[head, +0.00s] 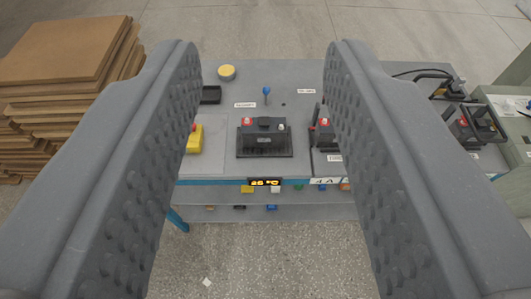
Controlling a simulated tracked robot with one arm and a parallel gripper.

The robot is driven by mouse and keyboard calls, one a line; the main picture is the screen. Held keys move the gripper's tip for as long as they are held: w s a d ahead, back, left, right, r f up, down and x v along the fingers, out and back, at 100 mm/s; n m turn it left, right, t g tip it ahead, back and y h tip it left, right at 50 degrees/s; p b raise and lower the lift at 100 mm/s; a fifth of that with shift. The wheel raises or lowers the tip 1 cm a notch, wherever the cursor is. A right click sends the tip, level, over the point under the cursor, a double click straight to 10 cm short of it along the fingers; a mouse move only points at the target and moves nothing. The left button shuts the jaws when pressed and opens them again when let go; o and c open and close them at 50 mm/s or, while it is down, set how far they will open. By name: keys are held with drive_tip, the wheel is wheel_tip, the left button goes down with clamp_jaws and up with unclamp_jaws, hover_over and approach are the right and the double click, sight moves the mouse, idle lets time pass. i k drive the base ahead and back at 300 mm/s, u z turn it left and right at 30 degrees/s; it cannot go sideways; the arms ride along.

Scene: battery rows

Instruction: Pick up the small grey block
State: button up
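My gripper (264,52) is open, with its two large grey studded fingers wide apart in the foreground and nothing between them. Beyond the fingers, and lower than them, is a grey workbench (220,150). I cannot pick out a small grey block with certainty. A black battery (263,136) with a red and a pale terminal stands on a dark tray on the bench, in the gap between the fingers. The fingers hide parts of the bench on both sides.
A yellow block (194,140), a yellow round button (227,72) and a blue-topped lever (266,91) are on the bench. Brown boards (60,50) are stacked at left. More batteries (470,128) stand at right. The front floor (265,260) is mostly clear.

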sight(260, 132)
drive_tip(key=k, duration=0.85)
drive_tip(key=u, duration=0.6)
drive_tip(key=i, duration=2.15)
drive_tip(key=z, duration=0.65)
